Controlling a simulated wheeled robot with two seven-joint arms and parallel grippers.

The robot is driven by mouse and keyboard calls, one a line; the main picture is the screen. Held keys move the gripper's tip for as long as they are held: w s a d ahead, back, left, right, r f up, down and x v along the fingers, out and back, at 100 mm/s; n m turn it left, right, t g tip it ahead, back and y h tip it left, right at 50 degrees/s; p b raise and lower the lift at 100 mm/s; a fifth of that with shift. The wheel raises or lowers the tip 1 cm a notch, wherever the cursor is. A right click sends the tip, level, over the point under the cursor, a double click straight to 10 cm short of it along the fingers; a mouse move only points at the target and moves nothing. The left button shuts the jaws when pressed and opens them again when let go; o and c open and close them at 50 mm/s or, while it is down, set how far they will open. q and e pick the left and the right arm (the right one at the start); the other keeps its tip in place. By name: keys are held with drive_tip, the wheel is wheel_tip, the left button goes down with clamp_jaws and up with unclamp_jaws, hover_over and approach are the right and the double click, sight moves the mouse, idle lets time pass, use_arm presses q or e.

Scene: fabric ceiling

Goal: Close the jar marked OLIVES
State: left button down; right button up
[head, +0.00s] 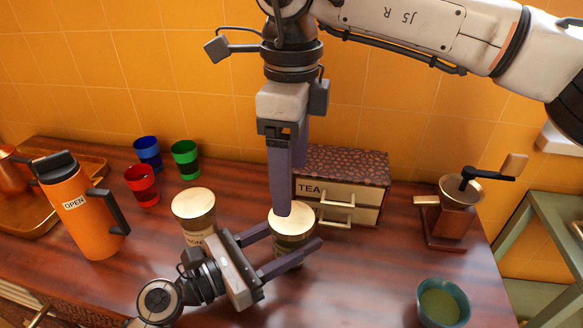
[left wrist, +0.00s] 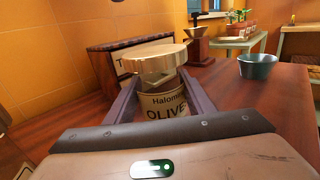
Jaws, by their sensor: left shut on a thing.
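The jar marked OLIVES (left wrist: 165,104) stands upright on the table, its label facing the left wrist camera. My left gripper (head: 292,238) is shut on the jar's body, one finger on each side below the lid. My right gripper (head: 284,210) points straight down, its tips overlapping the lid in the head view. It does not show in the left wrist view, so it appears to be above the lid. Its fingers line up, hiding any gap.
A second gold-lidded jar (head: 194,208) stands just left. A TEA drawer chest (head: 370,172) is close behind. An orange OPEN jug (head: 85,222) and red (head: 143,190), blue (head: 147,151) and green (head: 186,158) cups stand left. A grinder (head: 450,215) and teal bowl (head: 425,300) stand right.

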sight(292, 216)
drive_tip(key=shift+r, duration=0.1)
idle(0.3)
drive_tip(key=shift+f, duration=4.05)
drive_tip(key=c, duration=1.1)
drive_tip(key=shift+c, duration=0.2)
drive_tip(key=o, duration=1.2)
drive_tip(key=shift+o, duration=0.2)
